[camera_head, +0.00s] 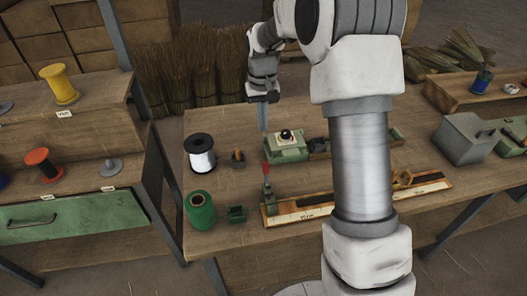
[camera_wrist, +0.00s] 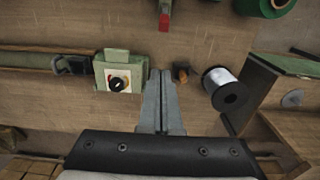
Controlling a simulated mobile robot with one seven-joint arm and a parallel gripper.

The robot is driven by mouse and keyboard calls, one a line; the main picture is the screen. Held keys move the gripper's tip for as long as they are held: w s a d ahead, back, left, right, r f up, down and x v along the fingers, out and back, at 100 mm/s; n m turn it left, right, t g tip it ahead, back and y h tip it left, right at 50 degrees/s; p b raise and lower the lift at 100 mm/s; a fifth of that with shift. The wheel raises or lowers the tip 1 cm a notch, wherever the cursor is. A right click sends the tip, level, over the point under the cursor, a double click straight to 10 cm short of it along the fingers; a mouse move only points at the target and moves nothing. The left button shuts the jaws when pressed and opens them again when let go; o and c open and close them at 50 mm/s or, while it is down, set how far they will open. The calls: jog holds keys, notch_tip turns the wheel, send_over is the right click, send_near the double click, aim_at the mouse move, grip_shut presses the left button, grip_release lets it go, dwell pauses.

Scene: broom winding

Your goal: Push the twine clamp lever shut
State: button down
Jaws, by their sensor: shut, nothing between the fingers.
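The twine clamp has a red-tipped lever (camera_head: 266,172) that stands about upright at the left end of a long marked board (camera_head: 310,211) on the bench. In the wrist view the red lever tip (camera_wrist: 164,22) shows at the top edge, and the rest of the clamp is mostly cut off. My gripper (camera_head: 263,128) points down above the back of the bench, behind the lever and apart from it. In the wrist view its fingers (camera_wrist: 160,74) are together and empty, between a green dial box and a small brown peg.
The green dial box (camera_head: 287,150) stands behind the board. A grey box (camera_head: 465,138) stands at right. My arm hides part of the board.

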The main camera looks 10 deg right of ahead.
aim_at(266, 168)
jog(key=f, duration=0.1)
jog(key=w+f, duration=0.1)
jog(key=shift+w+f, duration=0.2)
jog(key=shift+f, duration=0.1)
jog(key=shift+f, duration=0.1)
jog(key=s+f, duration=0.4)
jog(key=f, duration=0.4)
jog(key=shift+f+p, duration=0.2)
jog(key=shift+p, duration=0.15)
dwell(0.5)
jog(key=shift+s+b, duration=0.15)
jog(key=shift+b, duration=0.25)
